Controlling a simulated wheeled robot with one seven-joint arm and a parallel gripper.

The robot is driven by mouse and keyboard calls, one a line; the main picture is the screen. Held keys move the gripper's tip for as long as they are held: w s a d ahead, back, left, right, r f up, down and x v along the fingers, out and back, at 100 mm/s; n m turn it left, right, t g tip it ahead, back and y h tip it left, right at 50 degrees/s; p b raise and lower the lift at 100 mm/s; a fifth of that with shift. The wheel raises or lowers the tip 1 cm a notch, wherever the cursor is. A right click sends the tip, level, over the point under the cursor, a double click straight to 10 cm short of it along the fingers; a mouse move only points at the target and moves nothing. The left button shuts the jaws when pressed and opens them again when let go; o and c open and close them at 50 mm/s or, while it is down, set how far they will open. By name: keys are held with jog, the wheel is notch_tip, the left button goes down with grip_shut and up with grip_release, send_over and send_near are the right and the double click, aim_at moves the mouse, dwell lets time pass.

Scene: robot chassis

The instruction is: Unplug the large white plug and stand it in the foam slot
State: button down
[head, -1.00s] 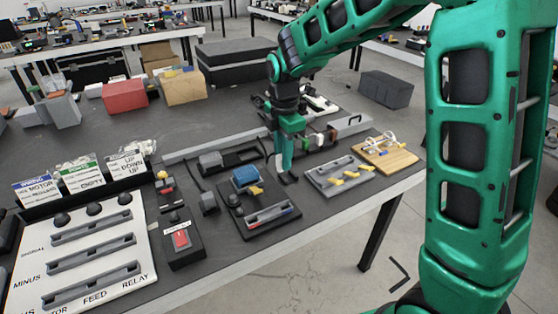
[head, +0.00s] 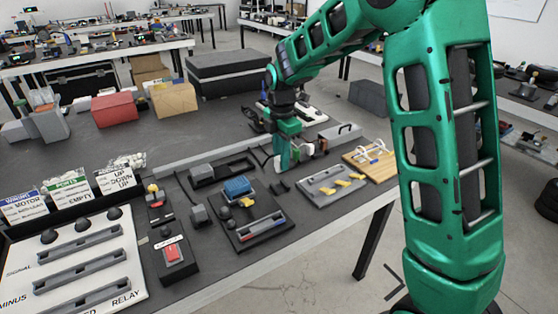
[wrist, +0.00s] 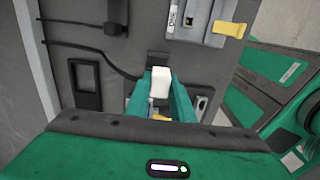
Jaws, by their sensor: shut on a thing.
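The white plug (wrist: 160,80) shows between the two green fingers of my gripper (wrist: 159,92) in the wrist view. My gripper is shut on it. A black cable (wrist: 105,53) runs toward the plug; its end is hidden by a finger. Whether the plug's lower side touches anything is hidden. A small dark block (wrist: 158,58) lies just beyond the plug. A dark rectangular frame with an opening (wrist: 73,86) lies to the left; I cannot tell whether it is the foam slot. In the head view my gripper (head: 283,168) is low over the table, and the plug cannot be made out.
A black board with a blue block (head: 237,187) stands left of my gripper. A grey tray with yellow pieces (head: 325,190) and a wooden board (head: 361,163) stand to the right, near the table's edge. A red-switch box (head: 174,255) is in front.

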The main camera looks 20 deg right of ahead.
dwell(0.4)
jog(key=shift+w+f, duration=0.1)
jog(key=shift+f, duration=2.3)
jog(key=shift+f, duration=1.25)
jog(key=c, duration=1.5)
grip_release()
jog(key=shift+o, duration=0.2)
jog(key=shift+r, duration=0.1)
notch_tip(320, 180, up, 10)
jog(key=shift+r, duration=0.25)
